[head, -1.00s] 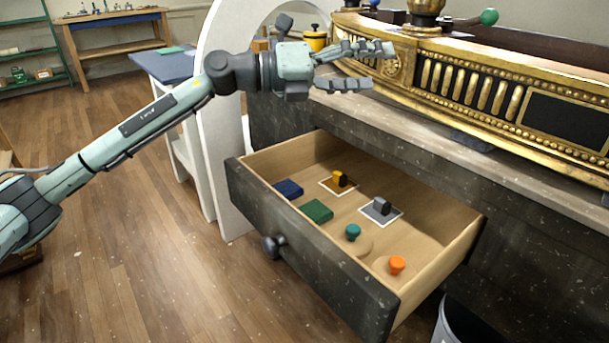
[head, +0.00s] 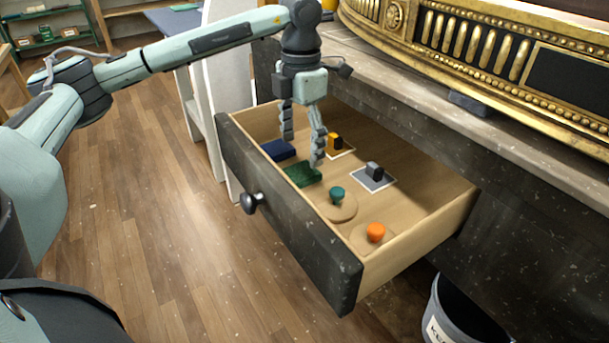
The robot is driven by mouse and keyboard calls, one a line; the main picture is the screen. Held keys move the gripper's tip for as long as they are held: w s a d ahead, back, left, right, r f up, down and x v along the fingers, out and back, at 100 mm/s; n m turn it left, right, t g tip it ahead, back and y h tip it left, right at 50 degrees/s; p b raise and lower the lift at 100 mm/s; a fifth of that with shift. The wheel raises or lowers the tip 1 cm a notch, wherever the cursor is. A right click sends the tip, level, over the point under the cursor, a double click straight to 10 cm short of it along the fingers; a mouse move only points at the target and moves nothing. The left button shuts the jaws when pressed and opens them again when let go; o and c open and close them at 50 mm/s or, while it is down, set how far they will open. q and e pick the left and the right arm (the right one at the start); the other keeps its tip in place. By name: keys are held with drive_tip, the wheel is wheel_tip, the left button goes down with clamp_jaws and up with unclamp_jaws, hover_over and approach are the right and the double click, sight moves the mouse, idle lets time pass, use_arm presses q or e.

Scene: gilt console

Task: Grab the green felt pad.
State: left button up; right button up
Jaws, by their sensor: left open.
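The green felt pad (head: 303,175) lies flat in the open drawer (head: 420,229), near its front wall. A dark blue pad (head: 279,150) lies just beyond it to the left. My left gripper (head: 302,152) points down into the drawer with its fingers apart. One finger is by the blue pad and the other is in front of the far right edge of the green pad. Nothing shows between the fingers. I cannot tell whether a finger touches a pad. My right gripper is not in view.
A gilt console (head: 480,55) stands above. A bin (head: 462,315) is below right.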

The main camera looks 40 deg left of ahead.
sight(303, 170)
use_arm(q)
drive_tip(key=f, duration=0.4)
drive_tip(key=shift+s+d+f, duration=0.25)
drive_tip(key=shift+d+f, duration=0.05)
drive_tip(key=shift+f, duration=0.05)
drive_tip(key=c, duration=1)
drive_tip(key=shift+c, duration=0.2)
